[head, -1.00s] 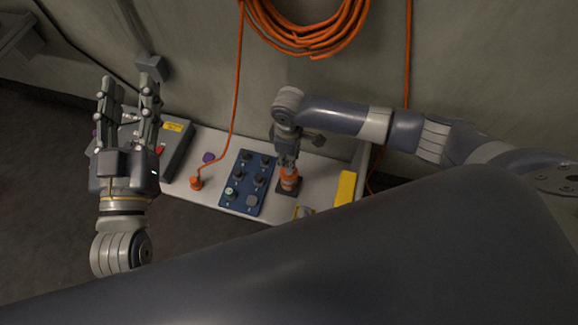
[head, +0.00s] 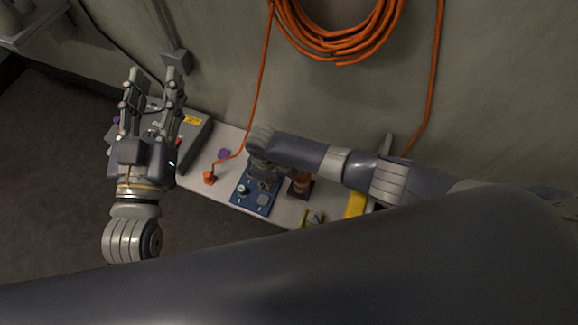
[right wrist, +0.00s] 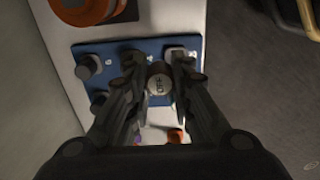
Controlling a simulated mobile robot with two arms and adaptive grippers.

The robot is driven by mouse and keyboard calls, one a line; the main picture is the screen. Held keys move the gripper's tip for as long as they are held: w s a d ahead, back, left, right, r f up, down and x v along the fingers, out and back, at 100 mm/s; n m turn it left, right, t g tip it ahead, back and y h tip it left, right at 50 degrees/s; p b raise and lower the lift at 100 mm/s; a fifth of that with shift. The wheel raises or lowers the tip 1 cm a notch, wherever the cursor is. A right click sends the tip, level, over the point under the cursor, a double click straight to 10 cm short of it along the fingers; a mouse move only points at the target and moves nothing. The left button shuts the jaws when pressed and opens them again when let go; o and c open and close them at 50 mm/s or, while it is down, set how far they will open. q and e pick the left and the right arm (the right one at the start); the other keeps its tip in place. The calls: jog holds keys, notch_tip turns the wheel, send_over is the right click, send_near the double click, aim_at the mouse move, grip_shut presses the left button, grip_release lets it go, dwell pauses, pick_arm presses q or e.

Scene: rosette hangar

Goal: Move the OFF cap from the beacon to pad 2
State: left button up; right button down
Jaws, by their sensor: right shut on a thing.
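My right gripper (head: 264,182) is over the blue board (head: 238,199) in the head view. In the right wrist view its fingers (right wrist: 158,78) are shut on a round grey cap (right wrist: 158,88) with faint lettering on its top. The blue board (right wrist: 112,47) lies beneath it with several dark caps on its pads. How far the held cap is above the board cannot be told. The beacon (head: 301,184), an orange-brown cylinder on a dark base, stands right of the board; it also shows in the right wrist view (right wrist: 84,10). My left gripper (head: 152,92) is open and empty.
A grey box (head: 194,137) with a yellow label sits behind my left gripper. An orange plug (head: 209,177) with a cable and a purple knob (head: 224,154) are left of the board. A yellow block (head: 355,205) lies at the shelf's right.

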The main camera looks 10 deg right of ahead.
aim_at(263, 200)
jog(key=a+f, duration=0.1)
jog(key=s+a+f, duration=0.1)
jog(key=a, duration=0.1)
jog(key=shift+s, duration=0.1)
jog(key=shift+f, duration=2.65)
pick_arm(q)
jog(key=shift+s+r, duration=0.1)
jog(key=shift+r, duration=0.1)
pick_arm(e)
jog(key=shift+f, duration=0.1)
jog(key=shift+f+b, duration=0.25)
jog(key=shift+b, duration=0.05)
pick_arm(q)
jog(key=shift+s+d+r+t+h, duration=0.1)
jog(key=shift+s+r+t+h, duration=0.15)
jog(key=shift+r+t, duration=0.4)
jog(key=shift+s+d+r+t+h, duration=0.1)
jog(key=shift+s+r+t+h, duration=0.2)
jog(key=shift+r, duration=0.65)
pick_arm(e)
jog(key=shift+f, duration=0.1)
pick_arm(q)
jog(key=shift+s+a+r+t, duration=0.1)
jog(key=shift+r+t, duration=0.15)
jog(key=shift+r, duration=0.15)
pick_arm(e)
jog(key=shift+f, duration=0.1)
